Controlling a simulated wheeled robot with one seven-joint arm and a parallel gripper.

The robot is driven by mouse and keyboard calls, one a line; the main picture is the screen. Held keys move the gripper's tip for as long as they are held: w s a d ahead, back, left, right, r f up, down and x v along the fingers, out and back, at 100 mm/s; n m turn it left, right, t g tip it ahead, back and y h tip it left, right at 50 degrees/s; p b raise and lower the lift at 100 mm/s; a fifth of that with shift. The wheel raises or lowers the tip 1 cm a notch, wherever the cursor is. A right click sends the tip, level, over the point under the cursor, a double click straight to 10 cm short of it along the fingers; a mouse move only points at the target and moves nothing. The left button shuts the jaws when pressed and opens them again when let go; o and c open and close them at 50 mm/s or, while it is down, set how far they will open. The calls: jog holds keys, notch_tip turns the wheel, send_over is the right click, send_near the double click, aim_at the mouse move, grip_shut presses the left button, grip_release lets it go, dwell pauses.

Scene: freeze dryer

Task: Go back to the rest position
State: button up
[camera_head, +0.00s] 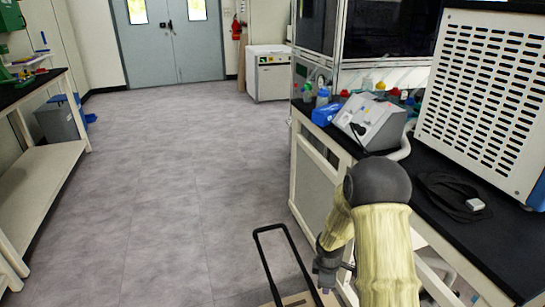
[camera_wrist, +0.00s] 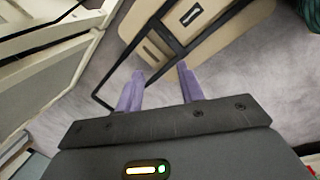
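My gripper (camera_wrist: 161,75) shows in the wrist view with its two purple fingers apart and nothing between them. In the head view my arm is folded at the lower right, beside the black-topped bench (camera_head: 468,243). There the gripper (camera_head: 325,285) hangs low near the bottom edge, pointing down, left of the bench. Its fingertips are small and partly cut off in that view.
A black cable (camera_head: 450,195) lies there. A shelf table (camera_head: 40,165) stands left. The middle floor (camera_head: 165,190) is clear up to the double doors (camera_head: 168,40).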

jog(key=s+a+r+m+y, duration=0.1)
jog(key=s+a+r+m, duration=0.1)
jog(key=s+r+m, duration=1.5)
notch_tip(320, 180, up, 34)
jog(key=s+n+p, duration=0.1)
jog(key=n+p, duration=0.1)
jog(key=p, duration=3.1)
jog(key=shift+s+d+r+t, duration=0.15)
jog(key=shift+s+d+t, duration=0.15)
jog(key=shift+t, duration=0.1)
